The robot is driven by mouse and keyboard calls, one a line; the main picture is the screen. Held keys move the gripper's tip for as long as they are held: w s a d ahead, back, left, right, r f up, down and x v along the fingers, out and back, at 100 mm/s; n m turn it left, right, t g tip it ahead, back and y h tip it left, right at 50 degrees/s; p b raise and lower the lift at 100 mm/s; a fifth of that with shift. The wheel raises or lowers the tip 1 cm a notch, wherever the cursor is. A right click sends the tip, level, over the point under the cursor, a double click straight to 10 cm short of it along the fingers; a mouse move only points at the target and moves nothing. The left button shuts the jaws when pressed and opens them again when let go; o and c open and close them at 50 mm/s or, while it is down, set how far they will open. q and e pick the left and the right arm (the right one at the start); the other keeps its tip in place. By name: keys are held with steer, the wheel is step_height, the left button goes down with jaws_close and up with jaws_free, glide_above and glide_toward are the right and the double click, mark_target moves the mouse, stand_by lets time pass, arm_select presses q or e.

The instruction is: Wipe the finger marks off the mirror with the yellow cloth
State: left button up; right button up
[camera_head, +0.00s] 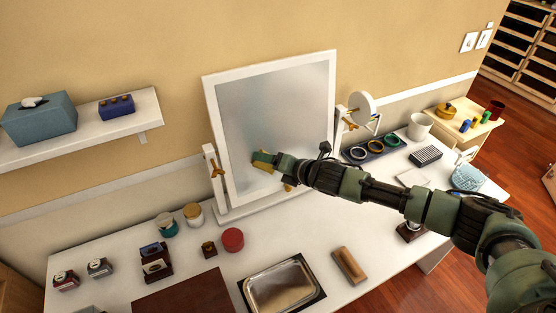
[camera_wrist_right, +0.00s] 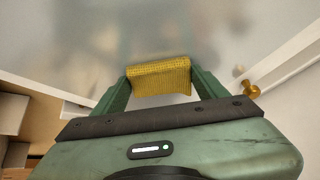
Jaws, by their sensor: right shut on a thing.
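The mirror (camera_head: 290,104) stands in a white tilting frame on the dressing table. Its glass looks grey and hazy, and I cannot make out single finger marks; in the right wrist view the glass (camera_wrist_right: 200,30) shows faint smudgy shading. My right gripper (camera_head: 266,161) is at the lower left part of the mirror, shut on the yellow cloth (camera_head: 261,164). In the right wrist view the cloth (camera_wrist_right: 160,77) is folded between the two green fingers, close to the glass; whether it touches I cannot tell. My left gripper is not in view.
A silver tray (camera_head: 280,286), a wooden brush (camera_head: 349,265), a red round box (camera_head: 232,239) and several jars stand on the white table (camera_head: 215,282). A round magnifying mirror (camera_head: 362,106) is right of the frame. A shelf (camera_head: 85,134) holds a tissue box (camera_head: 40,118).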

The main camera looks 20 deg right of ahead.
steer(key=shift+s+a+r, duration=0.1)
steer(key=shift+s+a, duration=0.05)
steer(key=shift+a, duration=0.75)
steer(key=shift+s+r+p, duration=0.1)
steer(key=shift+s+p, duration=0.5)
steer(key=shift+p, duration=0.05)
steer(key=s, duration=0.1)
steer(key=s+p, duration=0.1)
steer(key=s, duration=0.1)
steer(key=s+d+p, duration=0.1)
steer(key=shift+s+r, duration=0.2)
steer(key=shift+r, duration=0.1)
steer(key=shift+s, duration=0.15)
steer(key=shift+s+d+r+p, duration=0.2)
steer(key=shift+s+p, duration=0.1)
steer(key=shift+s, duration=0.4)
steer(key=shift+s+d+r+p, duration=0.15)
steer(key=shift+s+p, duration=0.1)
steer(key=shift+s, duration=0.4)
